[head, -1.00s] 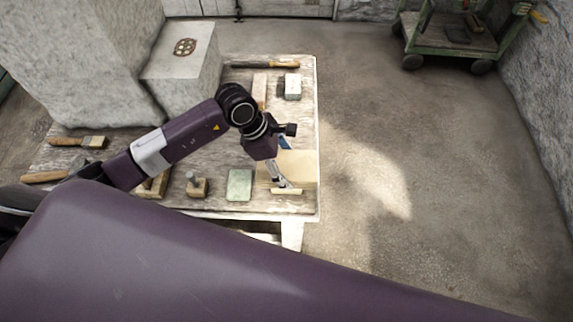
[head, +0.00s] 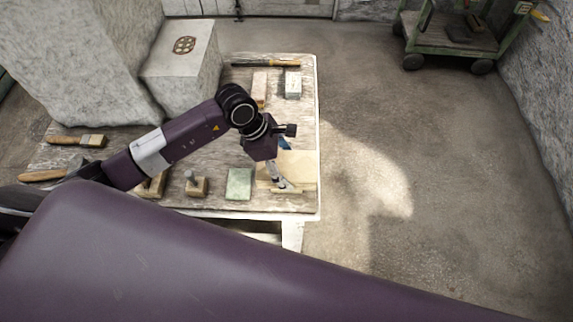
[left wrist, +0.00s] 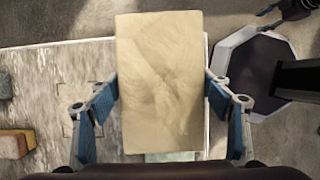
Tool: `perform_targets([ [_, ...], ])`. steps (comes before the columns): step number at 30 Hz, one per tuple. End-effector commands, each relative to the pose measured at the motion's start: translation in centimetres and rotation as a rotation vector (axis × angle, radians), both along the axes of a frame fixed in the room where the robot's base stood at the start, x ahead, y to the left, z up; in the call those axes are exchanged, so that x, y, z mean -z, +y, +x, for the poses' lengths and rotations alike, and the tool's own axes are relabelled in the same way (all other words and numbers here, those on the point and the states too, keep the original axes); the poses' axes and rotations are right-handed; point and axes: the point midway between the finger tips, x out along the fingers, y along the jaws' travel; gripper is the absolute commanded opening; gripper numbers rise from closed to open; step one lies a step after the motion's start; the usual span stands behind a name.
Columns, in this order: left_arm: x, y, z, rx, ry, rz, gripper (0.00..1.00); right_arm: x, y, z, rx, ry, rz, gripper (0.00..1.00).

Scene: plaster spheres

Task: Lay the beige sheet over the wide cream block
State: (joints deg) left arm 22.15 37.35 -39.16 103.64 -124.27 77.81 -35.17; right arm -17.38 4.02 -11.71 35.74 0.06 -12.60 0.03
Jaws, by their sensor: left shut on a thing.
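The beige sheet (head: 300,163) is flat and rectangular, above the front right corner of the worktable. My left gripper (head: 282,186) is shut on it. In the left wrist view the sheet (left wrist: 160,85) fills the middle, between the two blue fingers (left wrist: 160,112). I cannot make out the wide cream block for certain; whatever lies under the sheet is hidden. A narrow cream block (head: 260,88) stands farther back on the table. A dark part at the top right of the left wrist view looks like my right gripper (left wrist: 288,10), cut off by the edge.
A green block (head: 239,184) lies just left of the sheet. A pale block (head: 293,85) and a long tool (head: 265,64) lie at the back. Large plaster blocks (head: 180,65) stand behind left.

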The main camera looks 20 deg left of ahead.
Motion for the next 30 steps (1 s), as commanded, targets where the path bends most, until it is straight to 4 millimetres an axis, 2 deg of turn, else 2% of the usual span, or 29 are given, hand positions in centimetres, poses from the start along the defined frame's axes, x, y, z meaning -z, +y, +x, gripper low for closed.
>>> perform_targets([
  [4,0.40,0.00,0.06,0.000,-0.001,-0.001,0.40,0.46,0.13,-0.04,-0.001,0.001,0.002,0.40],
  [5,0.32,-0.01,0.06,0.000,-0.001,-0.001,0.74,0.38,0.16,-0.04,-0.001,0.001,0.002,0.40],
  [10,0.31,-0.01,0.03,0.000,-0.001,-0.001,0.92,0.35,0.05,-0.01,0.000,0.001,0.000,0.40],
  [30,-0.11,0.00,0.00,0.000,0.000,0.000,0.92,0.05,-0.14,0.05,0.002,0.002,-0.002,0.40],
])
